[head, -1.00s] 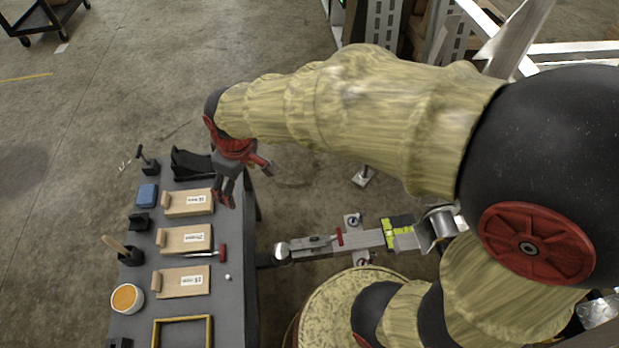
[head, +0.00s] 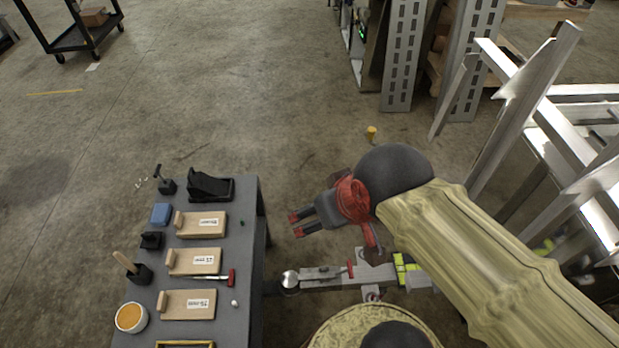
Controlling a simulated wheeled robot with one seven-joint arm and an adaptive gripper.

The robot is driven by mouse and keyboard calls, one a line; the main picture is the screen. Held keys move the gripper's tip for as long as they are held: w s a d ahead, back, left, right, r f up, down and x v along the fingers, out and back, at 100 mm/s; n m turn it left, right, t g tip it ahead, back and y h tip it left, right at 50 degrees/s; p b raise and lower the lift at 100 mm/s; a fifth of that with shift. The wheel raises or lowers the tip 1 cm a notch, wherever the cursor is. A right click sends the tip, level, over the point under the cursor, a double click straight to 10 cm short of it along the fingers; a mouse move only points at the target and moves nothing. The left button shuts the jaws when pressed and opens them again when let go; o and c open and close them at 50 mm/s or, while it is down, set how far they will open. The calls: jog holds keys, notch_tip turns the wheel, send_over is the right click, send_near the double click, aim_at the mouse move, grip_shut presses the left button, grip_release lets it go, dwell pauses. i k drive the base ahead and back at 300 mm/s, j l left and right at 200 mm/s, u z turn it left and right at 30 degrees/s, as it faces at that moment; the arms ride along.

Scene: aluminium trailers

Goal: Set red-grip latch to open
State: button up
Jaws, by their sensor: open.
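The trailer tongue (head: 330,280) is a grey metal bar with a rounded, shiny coupler end (head: 290,279) at its left. A small latch with a red grip (head: 350,269) stands up from the top of the bar. Whether the latch is open or closed is too small to tell. My gripper (head: 296,223) points left, with its red-tipped fingers apart and nothing between them. It is above and to the left of the red grip in the picture, apart from it, over the gap beside the table.
A dark table (head: 247,215) at left holds labelled wooden boards (head: 187,304), a red-handled tool (head: 231,278), a black holder (head: 210,186) and an orange-filled cup (head: 131,317). Aluminium trailer frames (head: 530,90) stand at right. Open floor lies behind the table.

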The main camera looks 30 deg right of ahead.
aim_at(311, 276)
jog(key=k+j+z, duration=0.15)
jog(key=z, duration=0.25)
jog(key=k+j+z, duration=0.15)
jog(key=z, duration=0.2)
